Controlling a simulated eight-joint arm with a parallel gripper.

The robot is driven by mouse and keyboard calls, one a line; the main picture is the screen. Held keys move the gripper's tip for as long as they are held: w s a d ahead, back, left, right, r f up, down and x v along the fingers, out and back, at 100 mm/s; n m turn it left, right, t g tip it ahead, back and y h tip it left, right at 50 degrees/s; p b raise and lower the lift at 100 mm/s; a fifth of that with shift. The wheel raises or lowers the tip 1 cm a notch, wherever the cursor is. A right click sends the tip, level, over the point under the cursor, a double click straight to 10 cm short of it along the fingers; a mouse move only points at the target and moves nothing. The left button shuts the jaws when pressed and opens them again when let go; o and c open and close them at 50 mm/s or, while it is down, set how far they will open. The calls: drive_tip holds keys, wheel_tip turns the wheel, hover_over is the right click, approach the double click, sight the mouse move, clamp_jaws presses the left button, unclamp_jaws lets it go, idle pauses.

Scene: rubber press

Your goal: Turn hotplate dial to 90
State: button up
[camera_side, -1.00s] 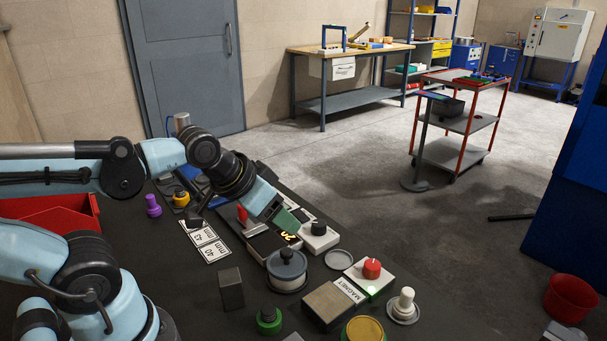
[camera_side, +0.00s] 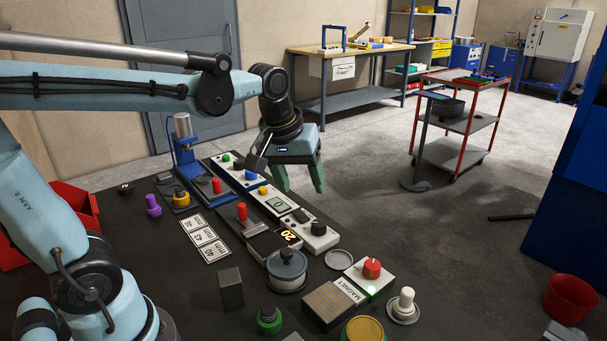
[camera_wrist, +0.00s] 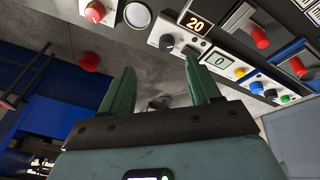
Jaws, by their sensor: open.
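A black dial (camera_side: 319,227) sits on a small white box near the bench's right edge. In the wrist view the dial (camera_wrist: 167,42) shows near the top centre. Beside it, an orange display (camera_side: 288,236) reads 20, also legible in the wrist view (camera_wrist: 197,23). My gripper (camera_side: 301,186) is open and empty, with its green fingers pointing down, above and behind the dial in the side view. The fingers in the wrist view (camera_wrist: 159,70) are apart, with nothing between them. The dial's pointer mark is too small to read.
A white panel with a display reading 0 (camera_side: 280,204) and coloured buttons lies behind the dial. A red-handled device (camera_side: 243,214), a lidded round pot (camera_side: 287,265) and a red-knobbed magnet box (camera_side: 371,270) are close by. Open floor lies beyond the bench edge.

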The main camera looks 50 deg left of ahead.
sight(319, 223)
drive_tip(key=w+a+f+n+g, duration=0.2)
drive_tip(key=w+a+n+g, duration=0.15)
drive_tip(key=w+n, duration=0.5)
drive_tip(key=shift+g, duration=0.35)
drive_tip(key=f, duration=1.2)
drive_tip(key=shift+s+d+f, duration=0.2)
drive_tip(key=shift+s+d, duration=0.15)
drive_tip(key=shift+s, duration=0.05)
drive_tip(key=c, duration=1)
drive_tip(key=shift+c, duration=0.2)
